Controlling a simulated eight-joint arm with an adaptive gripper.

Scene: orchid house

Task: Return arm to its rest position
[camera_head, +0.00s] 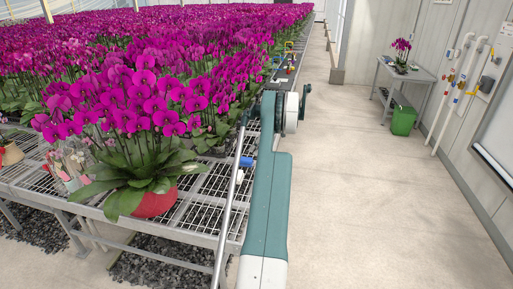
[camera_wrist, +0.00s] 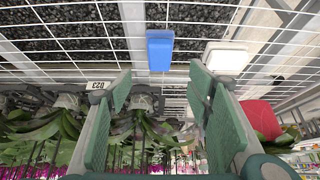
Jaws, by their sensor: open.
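My gripper (camera_wrist: 160,84) shows in the wrist view with its two green-padded fingers spread apart. Nothing is between the fingers. A blue block (camera_wrist: 160,50) lies on the wire mesh beyond the fingertips, apart from them. In the head view, a blue object (camera_head: 245,161) lies at the bench edge beside my arm. My teal and white arm (camera_head: 268,205) stretches forward along the right edge of the bench. In that view I cannot make out the fingers clearly at the far end of the arm.
The mesh bench (camera_head: 205,185) is crowded with magenta orchids (camera_head: 150,105). A red pot (camera_head: 155,203) with an orchid stands at its near edge. A white object (camera_wrist: 225,57) lies on the mesh. A side table (camera_head: 421,75) and green bin (camera_head: 403,121) stand right; the aisle is clear.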

